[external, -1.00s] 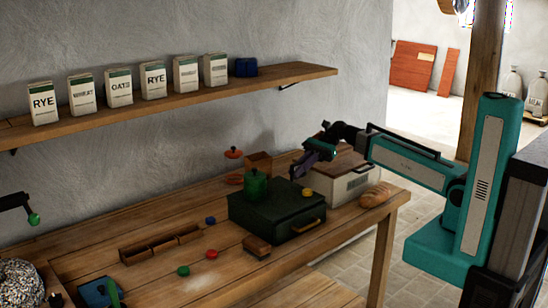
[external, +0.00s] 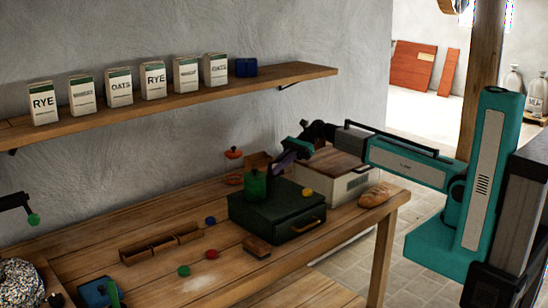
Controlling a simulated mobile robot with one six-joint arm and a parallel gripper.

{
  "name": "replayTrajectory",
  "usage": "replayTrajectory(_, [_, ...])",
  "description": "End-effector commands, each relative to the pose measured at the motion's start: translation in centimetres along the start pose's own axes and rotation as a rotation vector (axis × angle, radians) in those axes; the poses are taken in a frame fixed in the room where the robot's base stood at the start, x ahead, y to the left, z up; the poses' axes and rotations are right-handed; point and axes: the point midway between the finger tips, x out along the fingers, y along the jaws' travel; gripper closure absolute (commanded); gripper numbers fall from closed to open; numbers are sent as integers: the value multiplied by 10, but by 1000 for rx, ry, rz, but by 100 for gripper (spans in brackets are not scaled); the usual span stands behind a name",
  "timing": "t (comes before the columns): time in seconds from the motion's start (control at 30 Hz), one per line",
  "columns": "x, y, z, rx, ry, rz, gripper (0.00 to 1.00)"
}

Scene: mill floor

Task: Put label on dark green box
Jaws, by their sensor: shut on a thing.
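The dark green box (external: 290,228) stands on the workbench, with a brass-coloured handle on its front. A green lidded canister (external: 255,187) and a small yellow round thing (external: 307,191) are on its top. My gripper (external: 273,166) is above the back of the box, just right of the canister in the picture. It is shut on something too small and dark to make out. I cannot tell whether it touches the canister or the box. No label can be made out.
A pale chest with a wooden lid (external: 352,186) stands behind the box, with a bread loaf (external: 375,195) to its right. A brown block (external: 257,247) lies in front. A wooden tray (external: 162,245) and small coloured discs lie left. A shelf (external: 190,98) holds several cartons.

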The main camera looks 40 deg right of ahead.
Motion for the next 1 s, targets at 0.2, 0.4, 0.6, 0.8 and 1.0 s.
replayTrajectory(0.2, [0, 0, 0, 0, 0, 0, 100])
replayTrajectory(0.4, [3, 0, -8, 1, 0, 0, 100])
replayTrajectory(0.6, [10, 0, -24, 1, 0, -1, 100])
replayTrajectory(0.8, [13, 0, -32, 0, 0, 0, 100])
replayTrajectory(1.0, [13, 0, -32, 0, 0, -1, 100])
